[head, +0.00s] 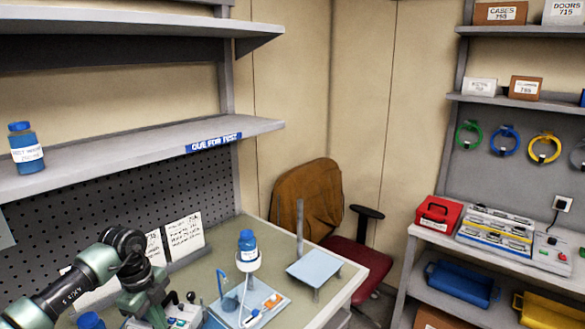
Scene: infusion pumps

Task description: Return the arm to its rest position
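My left arm (82,270) comes in from the lower left, bends at a dark joint and points down over the bench's left part. I cannot make out its gripper or fingers; the arm runs down towards the bottom edge. My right arm and gripper are not in view. A blue bottle with a white label (248,246) stands upright in a white ring holder above a pale base plate (262,300). Part of a device with knobs (180,316) shows beside my arm, cut off by the lower edge.
Another blue bottle (26,147) stands on the left shelf (120,150). A small raised platform (314,268) is on the bench's right side. A chair with a brown jacket (308,195) stands behind. At right, a red box (438,214) sits on a second bench above blue and yellow bins.

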